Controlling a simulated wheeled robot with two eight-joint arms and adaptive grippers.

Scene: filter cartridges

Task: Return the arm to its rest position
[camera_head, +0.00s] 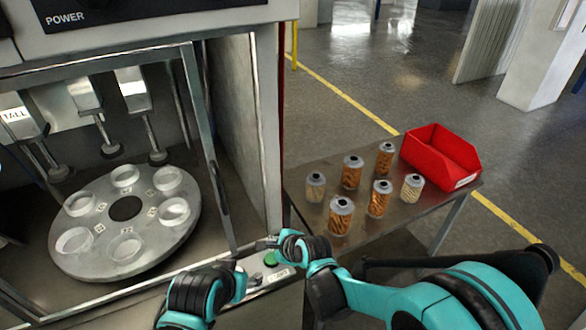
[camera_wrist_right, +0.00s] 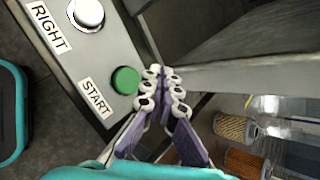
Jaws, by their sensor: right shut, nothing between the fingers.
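My right gripper (camera_head: 263,243) is near the front edge of the machine, above and beside the green START button (camera_head: 270,259). In the right wrist view my right gripper (camera_wrist_right: 163,88) is shut and empty. Its fingertips appear just beside the green button (camera_wrist_right: 125,80); I cannot tell whether they touch it. The right arm reaches in from the lower right. A teal and black arm part of mine shows at bottom centre, but no left gripper fingers can be made out.
The machine's round carousel (camera_head: 97,212) has several empty white ring holders. Several filter cartridges (camera_head: 341,215) stand on a metal side table (camera_head: 299,196), with a red bin (camera_head: 441,155) at its back right. A white button (camera_wrist_right: 88,12) labelled RIGHT sits on the panel.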

